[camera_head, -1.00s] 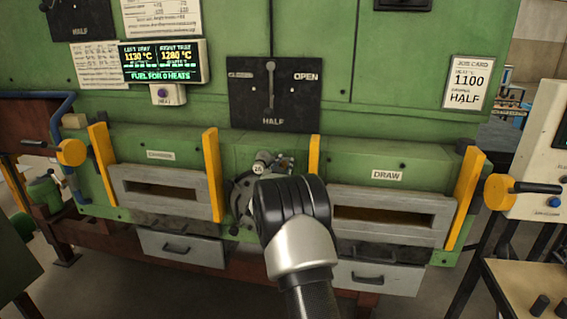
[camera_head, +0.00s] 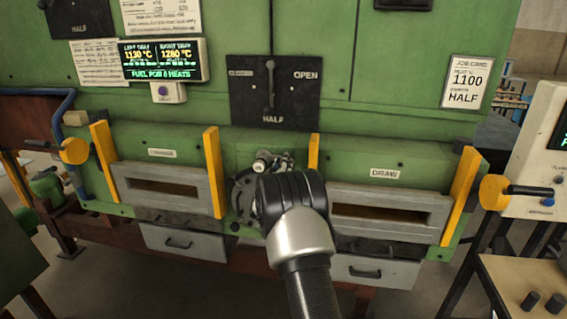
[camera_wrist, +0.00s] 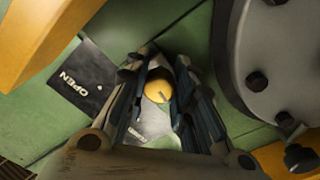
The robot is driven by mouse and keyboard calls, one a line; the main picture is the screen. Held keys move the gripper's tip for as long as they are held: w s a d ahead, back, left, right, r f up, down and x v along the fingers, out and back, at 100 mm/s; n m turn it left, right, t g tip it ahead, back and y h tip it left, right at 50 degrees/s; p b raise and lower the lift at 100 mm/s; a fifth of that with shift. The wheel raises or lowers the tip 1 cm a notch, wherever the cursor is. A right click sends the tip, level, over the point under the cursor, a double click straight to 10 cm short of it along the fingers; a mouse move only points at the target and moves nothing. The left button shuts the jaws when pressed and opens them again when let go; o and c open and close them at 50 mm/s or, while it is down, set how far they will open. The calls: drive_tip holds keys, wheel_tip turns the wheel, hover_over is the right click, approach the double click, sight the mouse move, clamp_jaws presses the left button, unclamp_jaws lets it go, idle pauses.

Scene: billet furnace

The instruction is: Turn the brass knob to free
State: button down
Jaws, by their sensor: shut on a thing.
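The brass knob (camera_wrist: 157,91) is a round yellow disc with a dark slot mark, seen in the wrist view between the two fingers of my gripper (camera_wrist: 160,80). The fingers are closed in on both sides of it. A small pale label (camera_wrist: 135,130) lies close to the knob, but I cannot read it. In the head view my gripper (camera_head: 272,163) is at the green furnace front between the two doors; my own wrist hides most of that spot, and the knob does not show there.
The charge door (camera_head: 165,190) is on the left, the draw door (camera_head: 385,215) on the right, with yellow posts beside them. A black OPEN/HALF lever plate (camera_head: 275,92) is above. A round grey bolted part (camera_wrist: 275,60) sits close right in the wrist view.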

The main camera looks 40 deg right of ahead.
drive_tip(key=shift+n, duration=1.1)
drive_tip(key=c, duration=1.3)
unclamp_jaws()
drive_tip(key=shift+c, duration=0.2)
drive_tip(key=shift+s+a, duration=0.1)
drive_tip(key=v, duration=1.1)
drive_tip(key=shift+s+a, duration=0.25)
drive_tip(key=shift+s, duration=0.05)
drive_tip(key=shift+f, duration=0.1)
